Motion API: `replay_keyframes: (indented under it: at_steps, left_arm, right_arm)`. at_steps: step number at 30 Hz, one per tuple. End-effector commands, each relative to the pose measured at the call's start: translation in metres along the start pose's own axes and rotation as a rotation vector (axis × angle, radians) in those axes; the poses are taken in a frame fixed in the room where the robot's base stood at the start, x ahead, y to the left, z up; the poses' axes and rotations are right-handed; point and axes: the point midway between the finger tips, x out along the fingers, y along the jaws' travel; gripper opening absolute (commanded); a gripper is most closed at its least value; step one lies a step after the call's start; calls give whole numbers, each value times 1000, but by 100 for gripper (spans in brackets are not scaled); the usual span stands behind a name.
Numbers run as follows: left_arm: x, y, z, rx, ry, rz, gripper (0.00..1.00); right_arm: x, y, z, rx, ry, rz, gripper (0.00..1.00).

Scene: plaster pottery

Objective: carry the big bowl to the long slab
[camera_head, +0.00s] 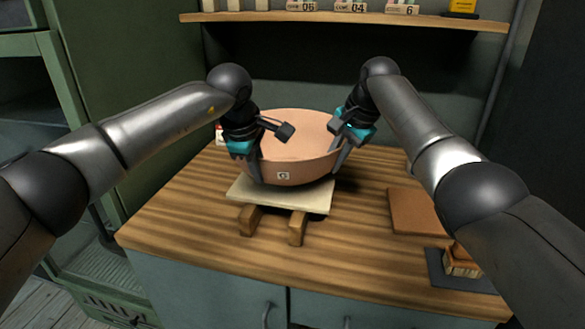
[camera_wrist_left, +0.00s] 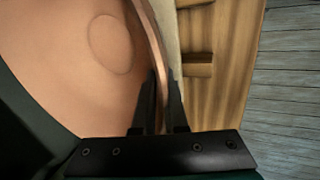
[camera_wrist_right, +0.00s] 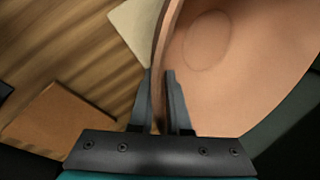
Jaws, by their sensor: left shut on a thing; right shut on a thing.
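The big bowl (camera_head: 295,171) is terracotta-coloured with a small "G" label on its front. In the head view it is upright over a pale slab (camera_head: 310,196) on two wooden blocks; I cannot tell whether it touches the slab. My left gripper (camera_head: 255,160) is shut on the bowl's left wall, one finger inside and one outside. The bowl's rim also shows between the fingers in the left wrist view (camera_wrist_left: 160,60). My right gripper (camera_head: 342,150) is shut on the right wall the same way, as the right wrist view (camera_wrist_right: 160,85) shows.
The wooden worktop (camera_head: 190,230) has free room at the front left. On the right lie a flat brown board (camera_head: 415,211) and a dark mat (camera_head: 440,277) with a small orange-brown block (camera_head: 461,262) on it. A shelf (camera_head: 350,17) with labelled boxes runs above the back.

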Motion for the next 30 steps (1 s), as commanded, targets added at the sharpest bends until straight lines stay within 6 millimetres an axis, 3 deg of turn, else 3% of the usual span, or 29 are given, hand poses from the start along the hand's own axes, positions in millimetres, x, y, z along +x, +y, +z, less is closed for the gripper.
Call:
replay_keyframes:
  at_steps: [1,2,10,20,30]
  left_arm:
    - [-2,3,-3,-2,4,14,0]
    - [0,1,-3,-2,5,6,11]
    - [0,0,-1,-1,2,3,40]
    - [-5,0,-1,0,1,4,40]
    - [-71,1,-2,1,3,6,40]
  right_arm:
    - [1,2,-5,6,12,0,0]
    - [4,6,-5,9,9,8,16]
    - [2,3,-2,4,5,4,45]
    - [2,1,-1,1,3,2,45]
    - [2,1,-1,0,2,1,45]
